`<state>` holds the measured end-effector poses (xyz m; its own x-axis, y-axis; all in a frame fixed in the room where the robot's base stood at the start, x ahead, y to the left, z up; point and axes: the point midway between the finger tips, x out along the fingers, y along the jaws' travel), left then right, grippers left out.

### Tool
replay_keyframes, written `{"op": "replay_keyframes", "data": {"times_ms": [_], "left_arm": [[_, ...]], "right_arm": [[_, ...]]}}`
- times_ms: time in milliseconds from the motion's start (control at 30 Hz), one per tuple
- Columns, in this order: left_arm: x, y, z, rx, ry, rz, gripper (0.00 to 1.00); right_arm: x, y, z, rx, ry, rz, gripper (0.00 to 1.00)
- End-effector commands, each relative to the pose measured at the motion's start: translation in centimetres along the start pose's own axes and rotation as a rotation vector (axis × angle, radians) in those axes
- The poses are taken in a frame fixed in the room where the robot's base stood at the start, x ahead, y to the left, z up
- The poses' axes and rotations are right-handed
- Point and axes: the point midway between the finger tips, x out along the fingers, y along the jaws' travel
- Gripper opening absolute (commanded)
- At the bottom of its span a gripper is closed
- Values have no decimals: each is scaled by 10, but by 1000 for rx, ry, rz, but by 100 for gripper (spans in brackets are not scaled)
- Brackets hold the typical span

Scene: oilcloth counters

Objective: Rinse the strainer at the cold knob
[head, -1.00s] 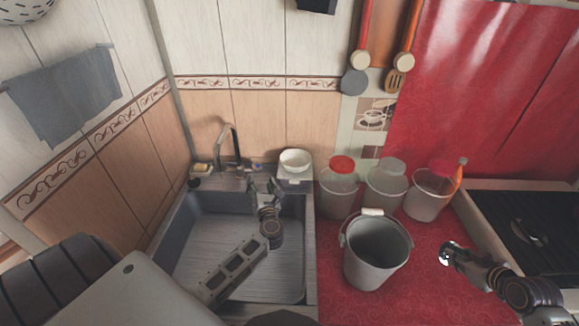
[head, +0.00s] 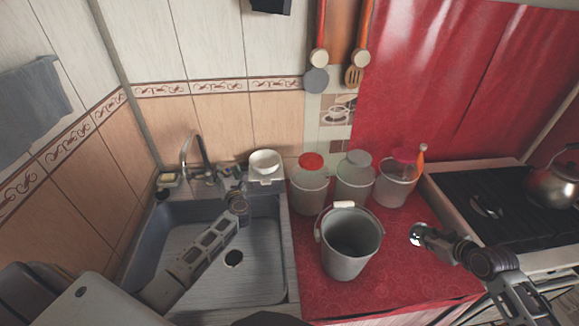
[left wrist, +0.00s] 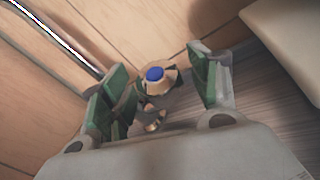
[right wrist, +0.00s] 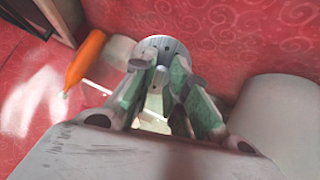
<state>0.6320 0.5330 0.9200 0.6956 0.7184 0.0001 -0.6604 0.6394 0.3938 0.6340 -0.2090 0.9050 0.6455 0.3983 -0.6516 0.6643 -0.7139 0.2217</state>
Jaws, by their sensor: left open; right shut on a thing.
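The strainer (right wrist: 164,48), a small round metal disc with holes, is held in my right gripper (right wrist: 158,85). In the head view the strainer (head: 416,235) shows as a shiny spot at the tip of my right gripper (head: 424,238), over the red counter right of the bucket. The cold knob (left wrist: 155,76) has a blue cap and sits between the open fingers of my left gripper (left wrist: 160,82), with gaps on both sides. In the head view my left gripper (head: 232,180) is at the sink's back edge and hides most of the knob. The faucet (head: 196,152) stands left of it.
A white bowl (head: 264,161) sits behind the sink. The stove (head: 500,215) is at right.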

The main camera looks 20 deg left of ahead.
Motion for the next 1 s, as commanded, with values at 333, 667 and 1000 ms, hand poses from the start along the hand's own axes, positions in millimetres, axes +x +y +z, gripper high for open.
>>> {"op": "replay_keyframes", "data": {"times_ms": [333,667,1000], "left_arm": [[4,0,0,0,0,0,61],[4,0,0,0,0,0,28],[4,0,0,7,1,-14,16]], "right_arm": [[0,0,0,0,0,0,0],[0,0,0,0,0,0,0],[-3,1,-3,0,0,0,0]]}}
